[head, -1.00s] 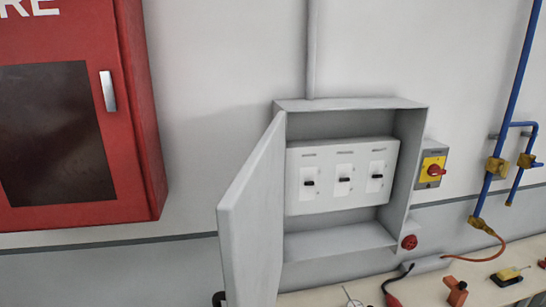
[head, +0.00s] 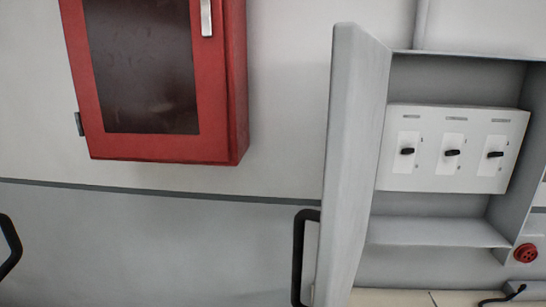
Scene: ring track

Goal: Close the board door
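The grey board door (head: 352,170) stands open, hinged at the left side of the grey board box (head: 440,232) on the wall. It sticks out toward me and I see it nearly edge-on. Inside the box is a white panel (head: 452,180) with three black switches. Neither of my grippers can be made out in the head view.
A red cabinet (head: 240,90) with a dark window hangs left of the door. A black curved bar (head: 299,258) shows beside the door's lower edge, and another (head: 10,245) at the left edge; what they belong to is unclear.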

